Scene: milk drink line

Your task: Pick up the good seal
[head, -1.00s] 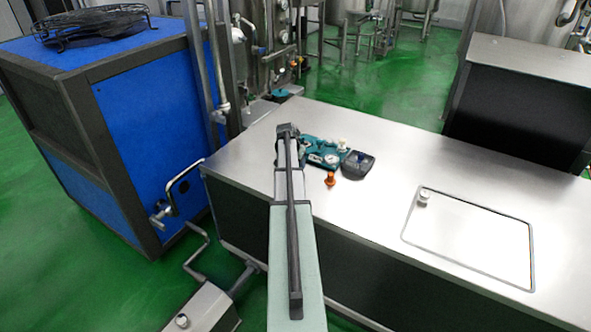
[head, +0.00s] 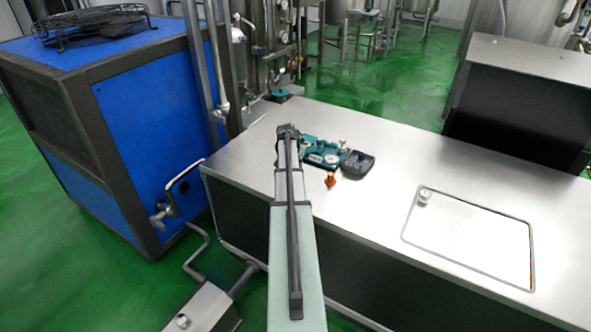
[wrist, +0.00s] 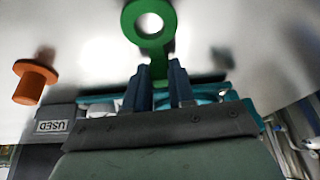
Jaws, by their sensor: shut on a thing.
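A flat green ring with a tab, which looks like the seal (wrist: 166,30), is at the top middle of the wrist view. My gripper (wrist: 160,72) is shut on its tab between two dark blue fingers, with the ring sticking out beyond the fingertips. I cannot tell from the pictures whether the ring touches the surface behind it. In the head view my own arm hides the fingers and the seal.
An orange plug (head: 331,180) stands in front. The counter's right side is mostly clear.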

